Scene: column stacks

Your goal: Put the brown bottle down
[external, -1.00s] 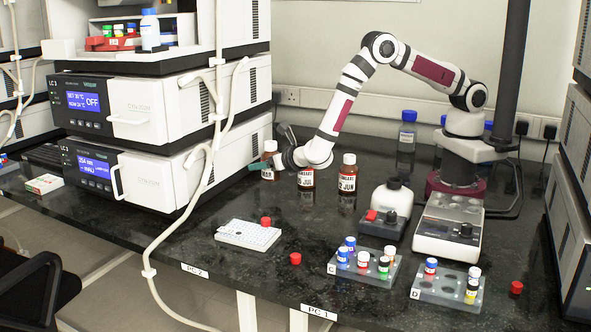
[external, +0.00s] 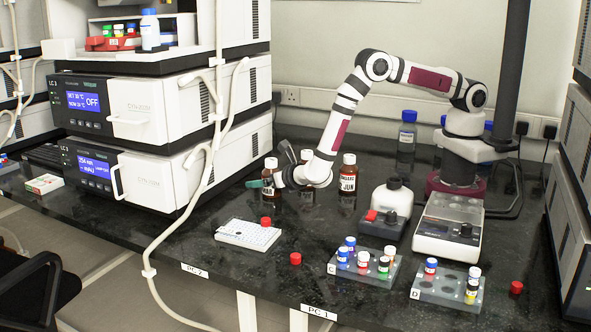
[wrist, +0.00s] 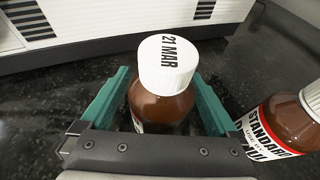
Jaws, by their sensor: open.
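The brown bottle (external: 270,191) with a white cap stands upright on the dark bench, left of two similar bottles. In the wrist view the brown bottle (wrist: 165,108) has "21 MAR" on its cap and sits between the green fingers of my gripper (wrist: 160,80). The fingers are open, one on each side of the bottle. In the external view my gripper (external: 262,184) is low at the bottle, and my wrist hides part of it.
A middle brown bottle (external: 307,156) is mostly hidden behind my arm; a right one (external: 348,182) stands close by. Instruments (external: 185,170) rise at the left. A white rack (external: 240,236), a red cap (external: 295,259) and vial blocks (external: 352,272) lie in front.

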